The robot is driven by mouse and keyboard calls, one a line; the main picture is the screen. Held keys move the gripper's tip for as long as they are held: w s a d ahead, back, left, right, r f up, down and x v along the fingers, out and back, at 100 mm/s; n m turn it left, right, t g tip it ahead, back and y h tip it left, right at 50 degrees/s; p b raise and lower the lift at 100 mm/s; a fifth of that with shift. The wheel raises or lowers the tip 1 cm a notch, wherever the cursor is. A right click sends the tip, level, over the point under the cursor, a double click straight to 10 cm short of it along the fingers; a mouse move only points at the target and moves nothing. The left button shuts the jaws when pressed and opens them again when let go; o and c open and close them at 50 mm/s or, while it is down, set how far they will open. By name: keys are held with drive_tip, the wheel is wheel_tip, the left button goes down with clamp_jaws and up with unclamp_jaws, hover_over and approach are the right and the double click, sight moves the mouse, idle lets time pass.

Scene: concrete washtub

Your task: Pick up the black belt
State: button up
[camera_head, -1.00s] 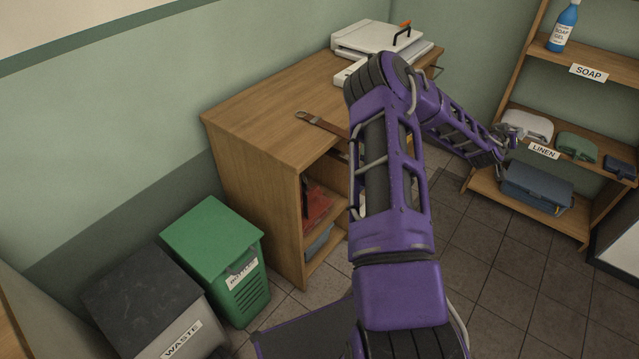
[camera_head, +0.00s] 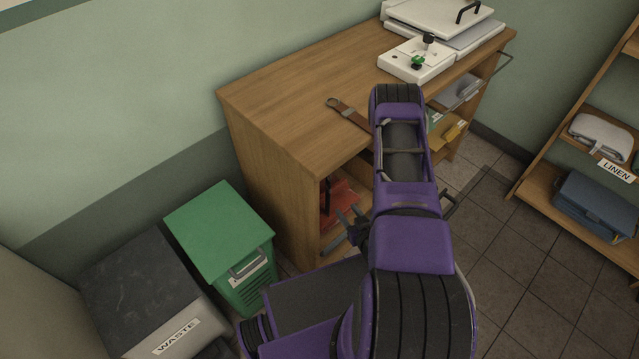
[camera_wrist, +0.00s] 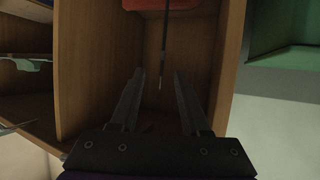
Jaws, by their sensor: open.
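A thin dark strip (camera_wrist: 166,40) runs down from a red item (camera_wrist: 160,4) inside a wooden compartment in the wrist view; it may be the black belt, but I cannot be sure. In the head view a dark piece (camera_head: 326,196) shows by the red item (camera_head: 341,203) in the desk's lower opening. My gripper (camera_wrist: 158,78) is open, its two fingers on either side of the strip's lower end in the picture, with nothing visibly held. In the head view my gripper (camera_head: 346,221) is in front of the desk opening, partly hidden by my arm.
A brown strap with a metal ring (camera_head: 348,113) lies on the wooden desk (camera_head: 275,95), partly behind my arm. A white device (camera_head: 415,62) stands on the desk. A green bin (camera_head: 220,235) and a grey waste bin (camera_head: 140,280) stand left. The linen shelf (camera_head: 545,190) is right; floor between is clear.

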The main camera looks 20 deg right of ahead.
sight(328, 194)
drive_tip(key=r+b+x, duration=0.1)
drive_tip(key=b+x, duration=0.2)
drive_tip(key=x, duration=1.5)
drive_tip(key=shift+w+a, duration=0.2)
drive_tip(key=shift+a, duration=0.15)
drive_tip(key=shift+c, duration=0.3)
clamp_jaws()
